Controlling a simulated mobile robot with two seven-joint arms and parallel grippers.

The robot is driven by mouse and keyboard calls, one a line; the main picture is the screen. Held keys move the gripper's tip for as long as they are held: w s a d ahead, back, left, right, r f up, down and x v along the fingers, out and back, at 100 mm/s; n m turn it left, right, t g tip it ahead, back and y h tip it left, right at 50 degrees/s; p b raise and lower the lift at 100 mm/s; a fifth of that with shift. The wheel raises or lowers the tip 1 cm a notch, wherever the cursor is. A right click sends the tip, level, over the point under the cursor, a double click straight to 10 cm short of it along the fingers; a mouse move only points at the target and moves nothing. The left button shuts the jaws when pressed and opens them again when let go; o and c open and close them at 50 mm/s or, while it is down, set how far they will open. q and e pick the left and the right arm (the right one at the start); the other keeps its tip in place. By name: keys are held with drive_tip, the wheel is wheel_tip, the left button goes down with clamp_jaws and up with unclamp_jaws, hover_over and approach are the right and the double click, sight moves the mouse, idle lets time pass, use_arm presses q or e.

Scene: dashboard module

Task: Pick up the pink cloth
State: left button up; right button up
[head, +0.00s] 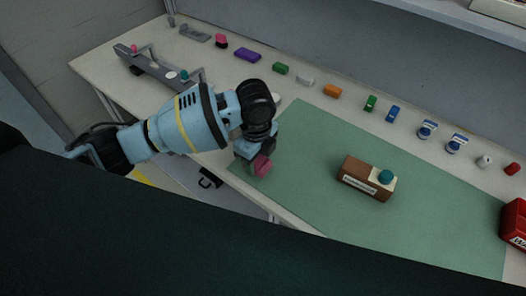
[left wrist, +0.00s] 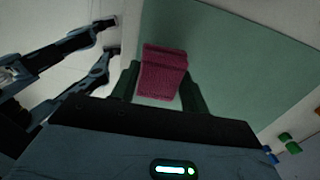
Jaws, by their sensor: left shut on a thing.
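The pink cloth (head: 262,166) is a small folded piece at the end of my left arm in the head view. In the left wrist view the pink cloth (left wrist: 163,72) sits between the two dark fingers of my left gripper (left wrist: 158,88). My left gripper (head: 254,160) is shut on it, over the left edge of the green mat (head: 305,185). I cannot tell whether the cloth is clear of the surface. My right gripper is not in view.
A brown box with a teal knob (head: 368,178) stands on the mat. Several small coloured items, such as a purple block (head: 247,55), line the back of the table. A grey rail fixture (head: 158,68) is at the left, a red bin (head: 514,222) at the right.

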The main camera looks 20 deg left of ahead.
use_arm(q)
drive_tip(key=s+a+r, duration=0.1)
drive_tip(key=s, duration=1)
drive_tip(key=shift+s+a, duration=0.3)
drive_tip(key=shift+a, duration=0.05)
drive_tip(key=o, duration=0.4)
drive_tip(key=c, duration=0.3)
